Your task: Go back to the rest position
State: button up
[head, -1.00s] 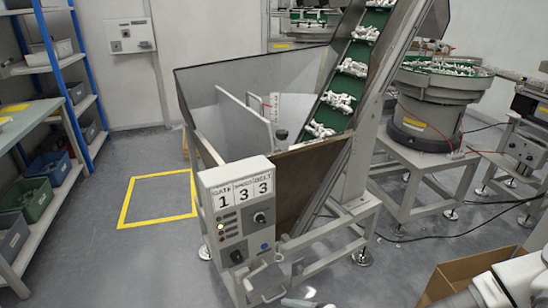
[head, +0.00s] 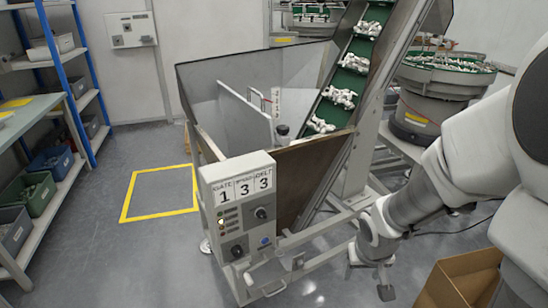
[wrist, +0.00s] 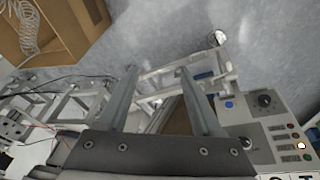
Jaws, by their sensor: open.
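My gripper (head: 370,274) hangs at the end of my arm in the lower right of the head view. It is low, right of the hopper's front frame and left of the cardboard box. Its two fingers point downward and are spread apart. In the wrist view the two long grey fingers (wrist: 157,74) stand apart with nothing between them. Beyond them are the grey floor and parts of the metal frame. No rest position is marked in view.
The control box (head: 238,210), showing 1, 3 and 3, stands on the hopper (head: 225,120) front. The cardboard box (head: 465,280) lies below my arm. An inclined green belt (head: 350,82) carries white parts. A bowl feeder (head: 418,112) stands behind. Shelves (head: 60,60) line the left; floor is open there.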

notch_tip(320, 180, up, 15)
jog(key=s+a+n+t+h, duration=0.1)
jog(key=s+a+n+t, duration=0.1)
jog(key=s, duration=0.1)
jog(key=s+a+r+m+y, duration=0.2)
jog(key=s+a+r, duration=0.25)
jog(key=s, duration=0.55)
notch_tip(320, 180, up, 12)
jog(key=p, duration=1.1)
jog(key=shift+w+d+p, duration=0.25)
jog(key=shift+d+p, duration=0.1)
jog(key=shift+d, duration=0.05)
jog(key=shift+f, duration=0.1)
